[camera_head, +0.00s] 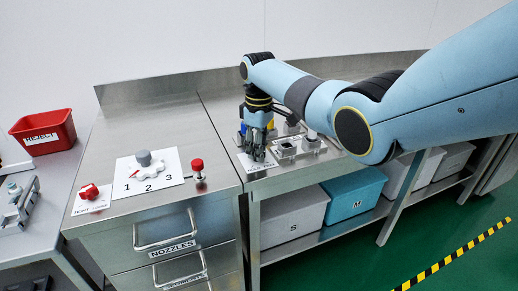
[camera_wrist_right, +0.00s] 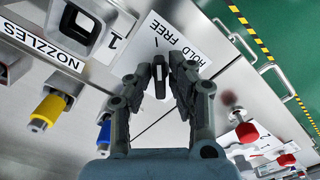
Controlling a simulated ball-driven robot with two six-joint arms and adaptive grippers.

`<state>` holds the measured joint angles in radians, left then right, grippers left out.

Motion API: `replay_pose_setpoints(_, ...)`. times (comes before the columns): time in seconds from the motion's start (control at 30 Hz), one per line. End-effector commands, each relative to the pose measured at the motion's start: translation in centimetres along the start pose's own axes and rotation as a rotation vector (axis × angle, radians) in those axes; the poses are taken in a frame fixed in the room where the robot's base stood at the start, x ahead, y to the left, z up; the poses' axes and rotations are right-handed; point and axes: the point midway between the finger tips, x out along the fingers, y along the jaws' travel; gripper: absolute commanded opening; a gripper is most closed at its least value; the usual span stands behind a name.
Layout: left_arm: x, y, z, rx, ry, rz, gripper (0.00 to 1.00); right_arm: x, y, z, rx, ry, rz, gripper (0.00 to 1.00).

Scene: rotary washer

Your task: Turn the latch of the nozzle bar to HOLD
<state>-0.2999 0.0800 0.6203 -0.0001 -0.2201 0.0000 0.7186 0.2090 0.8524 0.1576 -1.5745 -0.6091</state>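My right gripper (camera_head: 257,153) points down at the front left of the right-hand worktop, over a white card (camera_head: 246,163). In the right wrist view the card (camera_wrist_right: 185,38) reads HOLD and FREE. A small dark latch lever (camera_wrist_right: 158,76) stands between the two fingertips of my right gripper (camera_wrist_right: 159,70). The fingers are parted, one on each side of it, with narrow gaps showing; any contact is unclear. The gripper hides the latch in the head view. Which word the latch points at is unclear. My left gripper is not in view.
Yellow (camera_wrist_right: 47,110) and blue (camera_wrist_right: 104,133) nozzles lie left of the gripper in the right wrist view. A square metal fixture (camera_head: 287,150) sits right of it in the head view. A red-topped post (camera_head: 198,168) and numbered card (camera_head: 147,172) stand left. A red REJECT bin (camera_head: 42,130) is far left.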

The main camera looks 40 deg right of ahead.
Motion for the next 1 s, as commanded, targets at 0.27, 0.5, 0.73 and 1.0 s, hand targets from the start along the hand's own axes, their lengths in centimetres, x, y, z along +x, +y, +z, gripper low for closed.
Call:
replay_pose_setpoints(0.27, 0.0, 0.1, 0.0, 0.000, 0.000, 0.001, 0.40, 0.0, 0.0, 0.0, 0.000, -0.001, -0.001, 0.00)
replay_pose_setpoints(0.5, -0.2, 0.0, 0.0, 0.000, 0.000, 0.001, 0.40, 0.0, -0.1, 0.1, 0.020, -0.002, -0.001, 0.00)
replay_pose_setpoints(0.73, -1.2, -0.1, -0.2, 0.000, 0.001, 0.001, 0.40, -0.1, -0.1, 0.1, 0.119, -0.003, -0.003, 0.00)
replay_pose_setpoints(1.0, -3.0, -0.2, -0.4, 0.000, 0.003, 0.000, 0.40, -0.1, -0.3, 0.1, 0.345, -0.004, -0.003, 0.00)
